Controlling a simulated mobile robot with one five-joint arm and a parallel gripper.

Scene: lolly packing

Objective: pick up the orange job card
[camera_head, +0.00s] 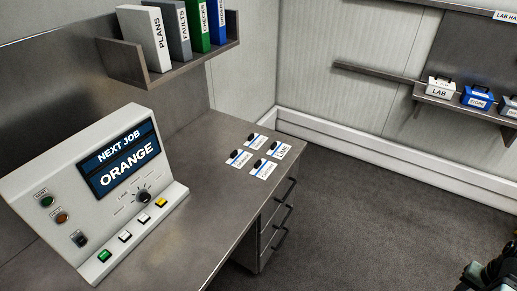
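Several small white job cards with blue edges and black knobs lie flat in a cluster on the grey desk near its right edge. There is a back card (258,141), a left card (239,159), a right card (281,151) and a front card (264,170). The right one seems to read LIME. The lettering on the others is too small to tell which is orange. Dark mechanical parts, apparently of my arm, show at the bottom right corner, far from the cards and cut off by the frame. Gripper fingers cannot be made out there.
A sloped console (95,195) on the desk (215,205) displays NEXT JOB ORANGE. A binder shelf (170,68) hangs above. Drawer handles (283,220) stick out from the desk's right side. Labelled boxes, including LAB (440,88), sit on a far wall shelf. The floor right of the desk is clear.

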